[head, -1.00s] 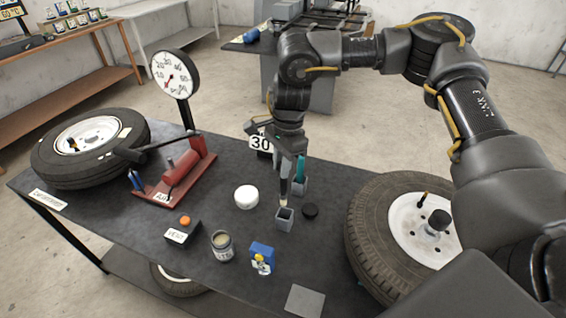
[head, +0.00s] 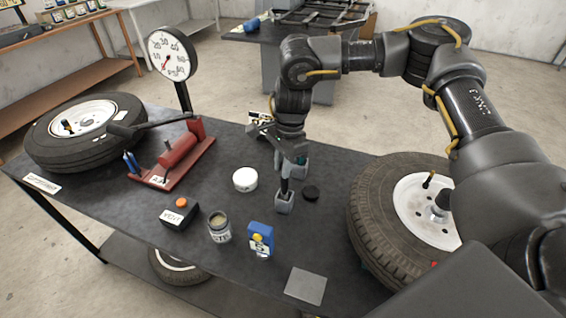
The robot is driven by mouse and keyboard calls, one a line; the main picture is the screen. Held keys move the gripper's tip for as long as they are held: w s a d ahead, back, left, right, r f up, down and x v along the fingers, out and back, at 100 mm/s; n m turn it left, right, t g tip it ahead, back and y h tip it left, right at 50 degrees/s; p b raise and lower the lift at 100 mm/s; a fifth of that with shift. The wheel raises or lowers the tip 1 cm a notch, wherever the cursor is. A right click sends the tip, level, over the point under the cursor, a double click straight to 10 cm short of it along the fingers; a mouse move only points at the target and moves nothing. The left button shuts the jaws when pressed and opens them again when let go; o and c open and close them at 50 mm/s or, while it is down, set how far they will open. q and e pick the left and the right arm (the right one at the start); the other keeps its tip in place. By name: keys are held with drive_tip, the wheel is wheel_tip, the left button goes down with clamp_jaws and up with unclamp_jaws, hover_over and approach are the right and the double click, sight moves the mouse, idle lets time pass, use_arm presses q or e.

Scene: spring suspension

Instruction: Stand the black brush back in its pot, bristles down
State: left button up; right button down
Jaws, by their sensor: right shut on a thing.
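My right gripper (head: 287,168) is above the table, shut on the dark upright brush (head: 284,186). I cannot tell how deep the brush sits. My left gripper is out of view.
An open tin (head: 219,227), a blue box (head: 260,239) and a black box with an orange button (head: 179,213) are nearer. A tyre (head: 400,215) stands right.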

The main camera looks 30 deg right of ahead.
drive_tip(key=shift+s, duration=0.1)
drive_tip(key=c, duration=1.2)
unclamp_jaws()
drive_tip(key=shift+r, duration=0.4)
drive_tip(key=r, duration=0.3)
drive_tip(key=r+b, duration=0.1)
drive_tip(key=r, duration=0.2)
drive_tip(key=d+r, duration=0.1)
drive_tip(key=r, duration=0.1)
drive_tip(key=shift+d+r+b, duration=0.1)
drive_tip(key=shift+r+b, duration=0.3)
drive_tip(key=shift+d+r, duration=0.1)
drive_tip(key=shift+r, duration=0.45)
